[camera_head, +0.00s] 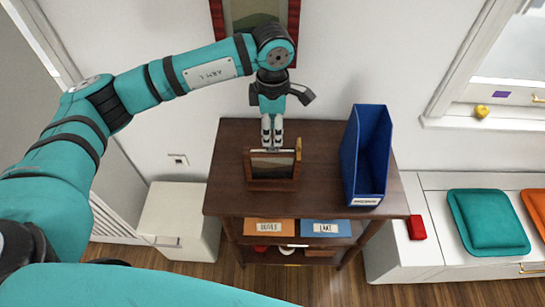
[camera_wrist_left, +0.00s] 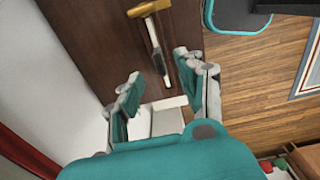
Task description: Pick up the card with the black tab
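A small wooden card box (camera_head: 272,184) stands on the dark wooden cabinet top, with upright cards (camera_head: 268,152) in it. A small dark piece (camera_wrist_left: 159,64), possibly the black tab, shows along the box in the wrist view. My left gripper (camera_head: 272,147) points down just above the box; in the wrist view its fingers (camera_wrist_left: 157,72) are apart, either side of the card row. I cannot tell whether they touch a card. My right gripper is out of view.
A tall blue file holder (camera_head: 365,160) stands to the right of the box on the cabinet top (camera_head: 225,190). A white cabinet (camera_head: 180,222) stands left; a bench with cushions (camera_head: 487,220) and a red object (camera_head: 416,228) stands right.

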